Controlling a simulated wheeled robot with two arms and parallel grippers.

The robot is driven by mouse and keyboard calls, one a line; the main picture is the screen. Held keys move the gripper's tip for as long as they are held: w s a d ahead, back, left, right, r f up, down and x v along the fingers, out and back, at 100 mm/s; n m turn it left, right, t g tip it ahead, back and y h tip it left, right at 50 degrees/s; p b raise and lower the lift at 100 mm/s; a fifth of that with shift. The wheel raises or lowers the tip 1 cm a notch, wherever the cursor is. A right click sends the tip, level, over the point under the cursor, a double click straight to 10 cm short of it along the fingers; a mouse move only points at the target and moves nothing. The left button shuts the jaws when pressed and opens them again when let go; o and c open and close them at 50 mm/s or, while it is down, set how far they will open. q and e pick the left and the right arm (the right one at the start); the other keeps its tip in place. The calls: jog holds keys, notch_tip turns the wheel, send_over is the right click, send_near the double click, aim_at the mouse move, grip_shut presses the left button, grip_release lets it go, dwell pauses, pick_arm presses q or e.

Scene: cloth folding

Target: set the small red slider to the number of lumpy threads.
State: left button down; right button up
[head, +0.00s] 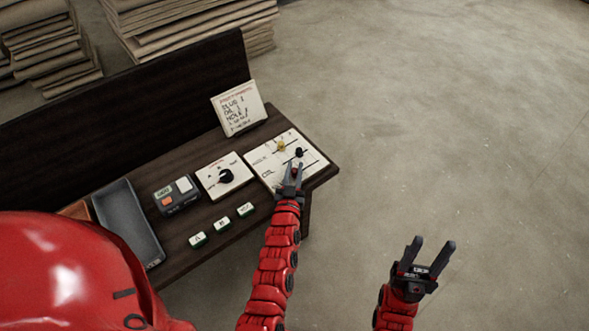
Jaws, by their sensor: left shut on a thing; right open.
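A cream slider panel (262,160) lies near the right end of the dark bench. It carries a yellow knob (281,146) and a black knob (299,152) on dark tracks. My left gripper (292,176) is over the panel's near right part, shut on what seems to be the small red slider, mostly hidden between the fingers. The panel's markings are too small to read. My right gripper (431,255) is open and empty, over the floor right of the bench. I see no threads.
A dial board (221,184), a grey device (177,196), several small labelled blocks (222,225) and a grey tray (128,222) sit on the bench (285,118). A handwritten card (238,107) leans behind. Stacked cloth or cardboard (190,25) is at the back. The right floor is clear.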

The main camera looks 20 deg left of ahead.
dwell(0.7)
pick_arm(q)
jog(key=shift+w+d, duration=0.3)
jog(key=shift+w, duration=0.05)
jog(key=shift+w+d+f+p, duration=0.1)
jog(key=shift+w+d+p, duration=0.3)
jog(key=shift+w+d, duration=0.4)
jog(key=c, duration=0.7)
grip_release()
jog(key=shift+a, duration=0.15)
jog(key=s, duration=0.5)
jog(key=s+d+p, duration=0.1)
jog(key=s, duration=0.5)
jog(key=s+d+p, duration=0.1)
jog(key=s, duration=0.5)
jog(key=shift+s, duration=0.15)
